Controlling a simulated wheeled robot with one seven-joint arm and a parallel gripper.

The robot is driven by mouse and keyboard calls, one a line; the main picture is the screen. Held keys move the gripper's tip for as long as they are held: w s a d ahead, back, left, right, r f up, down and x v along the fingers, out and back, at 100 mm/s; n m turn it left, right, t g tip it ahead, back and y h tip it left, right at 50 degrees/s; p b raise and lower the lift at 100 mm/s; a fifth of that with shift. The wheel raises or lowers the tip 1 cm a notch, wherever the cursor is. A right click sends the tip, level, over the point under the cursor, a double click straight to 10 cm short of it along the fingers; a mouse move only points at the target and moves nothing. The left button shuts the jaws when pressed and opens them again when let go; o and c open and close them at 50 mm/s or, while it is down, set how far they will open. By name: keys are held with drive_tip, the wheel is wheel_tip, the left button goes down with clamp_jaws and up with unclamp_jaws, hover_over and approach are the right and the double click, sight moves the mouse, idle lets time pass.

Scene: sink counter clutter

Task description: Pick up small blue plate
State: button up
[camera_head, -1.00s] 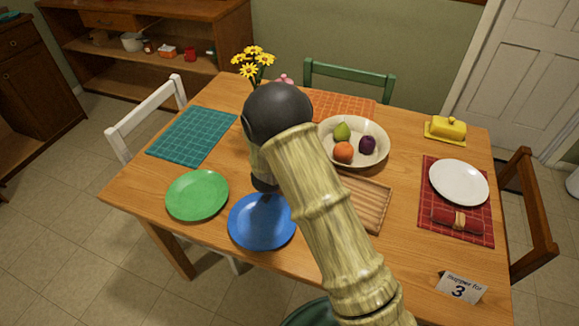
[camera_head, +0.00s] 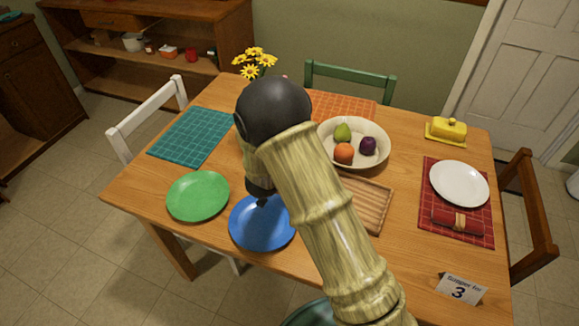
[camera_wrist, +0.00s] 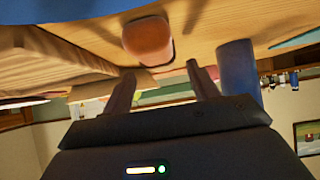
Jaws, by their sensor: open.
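The blue plate (camera_head: 262,230) lies flat near the front edge of the wooden table, just right of a green plate (camera_head: 197,196). My gripper (camera_head: 262,197) is over the far rim of the blue plate in the head view, mostly hidden by my own arm. In the wrist view, my gripper (camera_wrist: 160,70) has its two fingers apart with nothing between them. A dark blue edge along the top left of the wrist view may be the plate (camera_wrist: 60,8). I cannot tell whether the fingers touch it.
A ribbed wooden board (camera_head: 368,203) and a cream fruit bowl (camera_head: 381,142) are to the right. A red placemat (camera_head: 437,212) holds a white plate (camera_head: 459,183) and a rolled napkin. A teal placemat (camera_head: 190,137) lies at left. Yellow flowers (camera_head: 254,62) stand behind my arm.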

drive_tip(key=v, duration=0.8)
drive_tip(key=shift+p, duration=0.4)
drive_tip(key=s+d+r+n+g+y, duration=0.2)
drive_tip(key=s+d+r+g, duration=0.1)
drive_tip(key=s+d, duration=0.5)
drive_tip(key=s+d+r+n+g+y, duration=0.2)
drive_tip(key=s+d+r+g, duration=0.2)
drive_tip(key=s+d, duration=0.4)
drive_tip(key=shift+s+d+r, duration=0.4)
drive_tip(key=shift+s+r, duration=0.2)
drive_tip(key=shift+s, duration=0.6)
